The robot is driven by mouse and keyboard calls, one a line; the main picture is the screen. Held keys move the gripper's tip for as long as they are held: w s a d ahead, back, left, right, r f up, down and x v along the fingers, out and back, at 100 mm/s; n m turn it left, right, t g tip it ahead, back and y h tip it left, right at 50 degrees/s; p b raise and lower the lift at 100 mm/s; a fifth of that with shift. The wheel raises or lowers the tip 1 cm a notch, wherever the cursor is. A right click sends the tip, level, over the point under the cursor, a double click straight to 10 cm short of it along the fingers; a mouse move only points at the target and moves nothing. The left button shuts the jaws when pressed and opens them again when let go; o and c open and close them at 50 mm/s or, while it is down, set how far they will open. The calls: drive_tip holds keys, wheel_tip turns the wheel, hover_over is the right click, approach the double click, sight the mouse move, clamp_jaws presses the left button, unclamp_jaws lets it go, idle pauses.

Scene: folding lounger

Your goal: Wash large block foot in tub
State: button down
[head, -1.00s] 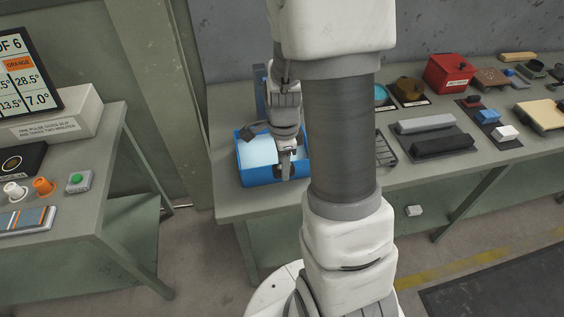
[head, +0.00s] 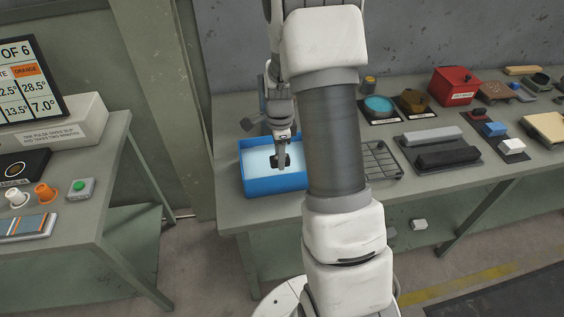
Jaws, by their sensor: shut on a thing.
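The blue tub (head: 275,186) stands at the left end of the long bench, with pale water in it. My gripper (head: 281,163) points down over the middle of the tub. It is shut on a small dark piece, which I take to be the large block foot (head: 273,161). The piece shows on both sides of the fingers, at or just above the water; I cannot tell whether it touches. The fingers hide its middle, and my arm covers the bench right of the tub.
A wire rack (head: 381,160) lies right of the tub, partly behind my arm. Further right are grey and black bars (head: 447,156), a red box (head: 452,86) and small blocks on mats. A side table (head: 100,200) with a green button stands at the left, across a gap.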

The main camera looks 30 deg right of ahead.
drive_tip(key=w+f+b, duration=0.1)
drive_tip(key=f, duration=0.1)
drive_tip(key=w+f+b, duration=0.1)
drive_tip(key=f+b, duration=0.2)
drive_tip(key=shift+w+d+f, duration=0.35)
drive_tip(key=shift+w+d, duration=0.05)
drive_tip(key=shift+f+b, duration=1.3)
drive_tip(key=shift+f, duration=0.65)
drive_tip(key=shift+r, duration=0.15)
idle(2.0)
wheel_tip(320, 180, up, 10)
drive_tip(key=p, duration=0.7)
idle(1.0)
drive_tip(key=shift+r+p, duration=1.65)
drive_tip(key=shift+r, duration=0.75)
